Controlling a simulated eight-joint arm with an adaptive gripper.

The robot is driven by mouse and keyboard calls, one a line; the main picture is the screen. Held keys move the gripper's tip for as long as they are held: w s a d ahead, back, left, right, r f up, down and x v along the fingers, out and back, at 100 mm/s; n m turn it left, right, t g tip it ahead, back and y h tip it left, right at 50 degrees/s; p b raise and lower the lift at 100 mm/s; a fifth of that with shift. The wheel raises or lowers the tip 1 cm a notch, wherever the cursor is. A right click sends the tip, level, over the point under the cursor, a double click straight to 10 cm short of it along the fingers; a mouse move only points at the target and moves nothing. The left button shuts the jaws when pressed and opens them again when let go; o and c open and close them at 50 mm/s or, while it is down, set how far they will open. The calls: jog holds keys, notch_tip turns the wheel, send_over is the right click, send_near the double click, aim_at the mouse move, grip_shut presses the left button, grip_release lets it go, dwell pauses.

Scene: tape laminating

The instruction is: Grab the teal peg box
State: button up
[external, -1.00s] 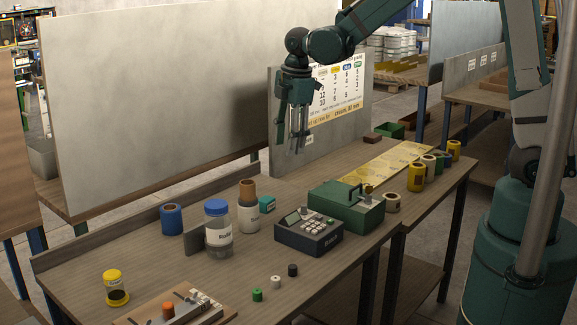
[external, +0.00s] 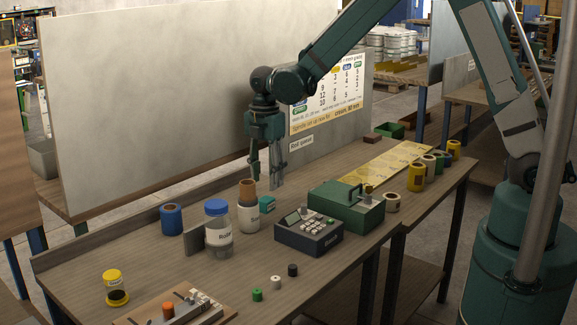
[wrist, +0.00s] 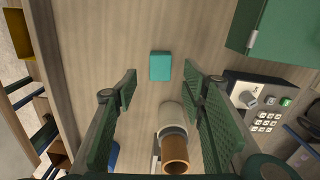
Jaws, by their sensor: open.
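The teal peg box (external: 267,204) is a small block lying on the wooden workbench, just right of a white bottle with a brown top. In the wrist view the teal box (wrist: 160,66) lies ahead of the fingertips, roughly centred between them, with nothing on it. My gripper (external: 267,186) is open and empty, pointing down above the bench close over the box. Its two fingers (wrist: 160,82) are spread wide in the wrist view. A little of the box's left side is hidden by the bottle in the external view.
The white bottle with its brown top (wrist: 173,140) stands between the fingers in the wrist view. A green case (external: 346,208) and a dark keypad device (external: 309,234) sit to the right. A blue-lidded jar (external: 218,232) and blue roll (external: 171,219) are left. Bare bench surrounds the box's far side.

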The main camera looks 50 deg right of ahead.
aim_at(267, 198)
jog(key=shift+f, duration=0.1)
jog(key=shift+f, duration=1.2)
jog(key=shift+f, duration=2.6)
jog(key=c, duration=1)
